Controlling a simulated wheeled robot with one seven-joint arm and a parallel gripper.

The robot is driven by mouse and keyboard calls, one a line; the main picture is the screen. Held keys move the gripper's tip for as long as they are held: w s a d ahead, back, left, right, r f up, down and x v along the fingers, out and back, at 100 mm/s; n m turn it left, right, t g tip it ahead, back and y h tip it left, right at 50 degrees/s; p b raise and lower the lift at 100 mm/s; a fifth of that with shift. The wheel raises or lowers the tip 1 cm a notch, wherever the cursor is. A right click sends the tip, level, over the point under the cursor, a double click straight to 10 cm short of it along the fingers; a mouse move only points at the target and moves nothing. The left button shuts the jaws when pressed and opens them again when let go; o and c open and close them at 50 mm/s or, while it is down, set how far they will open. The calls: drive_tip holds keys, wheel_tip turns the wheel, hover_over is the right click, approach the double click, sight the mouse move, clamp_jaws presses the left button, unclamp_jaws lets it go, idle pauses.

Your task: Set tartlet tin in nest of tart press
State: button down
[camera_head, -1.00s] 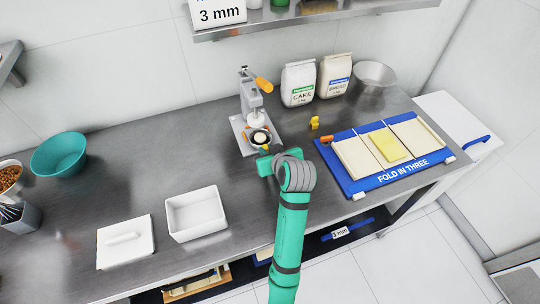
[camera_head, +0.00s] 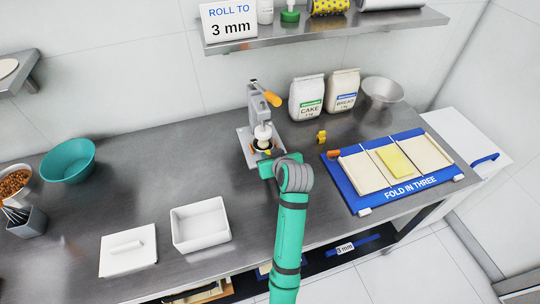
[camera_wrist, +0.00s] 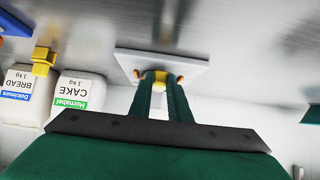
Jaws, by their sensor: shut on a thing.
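The tart press (camera_head: 253,107) stands upright on the counter, with an orange-tipped lever, a white plunger (camera_head: 263,132) and a grey base plate. Its base plate (camera_wrist: 190,66) also shows in the wrist view. My gripper (camera_head: 268,154) is at the front of the press, low over its base. In the wrist view my gripper (camera_wrist: 160,82) is shut, with a small yellow piece (camera_wrist: 160,77) between its fingertips, seemingly part of the tartlet tin. The rest of the tin is hidden or too small to tell, so I cannot see whether it sits in the nest.
A blue folding board (camera_head: 362,207) with dough lies to the right. A small yellow object (camera_head: 321,137), flour bags (camera_head: 307,98) and a metal bowl (camera_head: 382,92) are behind it. A white tray (camera_head: 201,224) stands front left.

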drive_tip(key=c, duration=1.6)
unclamp_jaws()
drive_tip(key=v, duration=1)
drive_tip(key=shift+s+d+r, duration=0.15)
drive_tip(key=shift+s+r, duration=0.05)
drive_tip(key=shift+s, duration=0.1)
